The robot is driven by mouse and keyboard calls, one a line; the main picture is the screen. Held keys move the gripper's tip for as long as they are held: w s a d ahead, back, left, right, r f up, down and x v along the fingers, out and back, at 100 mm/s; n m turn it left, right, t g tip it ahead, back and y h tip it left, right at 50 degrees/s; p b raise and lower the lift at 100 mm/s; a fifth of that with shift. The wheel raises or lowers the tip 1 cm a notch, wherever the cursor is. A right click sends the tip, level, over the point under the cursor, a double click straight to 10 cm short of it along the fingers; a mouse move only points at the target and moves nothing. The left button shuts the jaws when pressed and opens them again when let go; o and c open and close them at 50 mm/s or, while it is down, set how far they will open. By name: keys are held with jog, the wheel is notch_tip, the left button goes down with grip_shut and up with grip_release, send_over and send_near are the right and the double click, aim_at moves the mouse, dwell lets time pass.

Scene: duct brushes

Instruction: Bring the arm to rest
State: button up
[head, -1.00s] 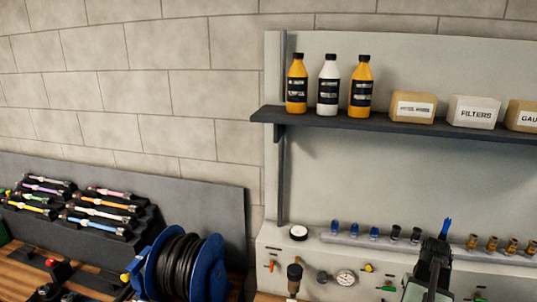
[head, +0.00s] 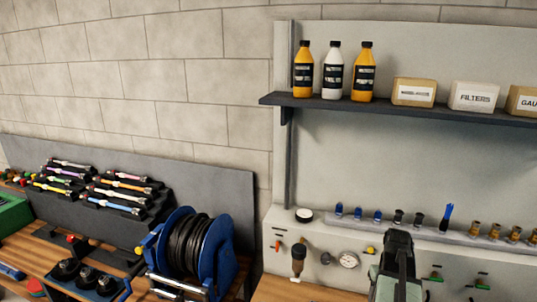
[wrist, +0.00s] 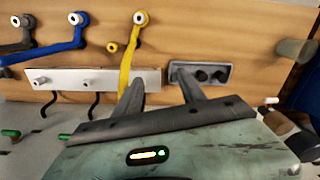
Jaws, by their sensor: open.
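My gripper (wrist: 159,78) is open in the wrist view, with its two dark fingers apart and nothing between them. The fingers point at a wooden board (wrist: 220,30) with fittings on it. In the head view my dark arm end (head: 396,262) rises at the lower right, in front of the wall panel; its fingers cannot be made out there.
In the head view, a blue hose reel (head: 217,250) stands left of my arm. Bottles (head: 331,75) and boxes (head: 473,95) line the shelf above. Brushes (head: 120,190) lie in racks at left. In the wrist view, a yellow handle (wrist: 127,60) hangs near my fingers.

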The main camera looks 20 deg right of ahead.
jog(key=w+a+f+n+b, duration=0.1)
jog(key=w+a+f+b, duration=0.2)
jog(key=a, duration=0.4)
jog(key=w+a+f+n+b, duration=0.2)
jog(key=w+a, duration=0.2)
jog(key=a, duration=0.3)
jog(key=w+a+f+n+b, duration=0.1)
jog(key=w+a+f+b, duration=0.2)
jog(key=a, duration=0.4)
jog(key=a+f+b, duration=0.1)
jog(key=a+f, duration=0.1)
jog(key=a, duration=0.7)
jog(key=a+f+b, duration=0.1)
jog(key=a+b, duration=0.1)
jog(key=a, duration=0.8)
jog(key=shift+w+f, duration=0.25)
jog(key=shift+f, duration=0.15)
